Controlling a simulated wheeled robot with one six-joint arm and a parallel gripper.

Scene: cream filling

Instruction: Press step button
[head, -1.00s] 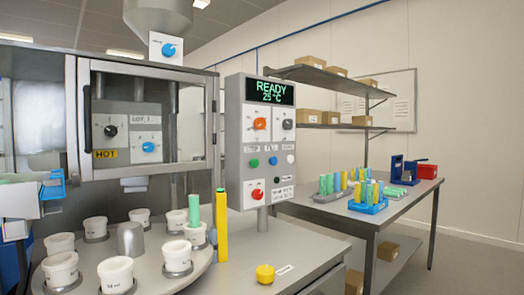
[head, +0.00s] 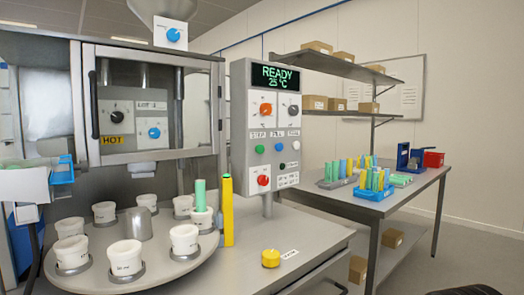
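The control panel (head: 239,160) stands upright on a post at the middle of the head view. Its display (head: 278,77) reads READY 25 °C. Below two knobs is a row with a green button (head: 260,149), a blue button (head: 279,147) and a white button (head: 296,146). The small label above the green button seems to read STEP, but the print is blurred. A red knob (head: 264,181) sits lower on the panel. My gripper is not in view, so its state does not show.
A round turntable (head: 193,268) with several white cups stands left of the panel; one cup holds a green tube (head: 200,195). A yellow post (head: 227,210) and a yellow knob (head: 270,258) are near the panel. A dark, unclear shape (head: 468,290) shows at bottom right.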

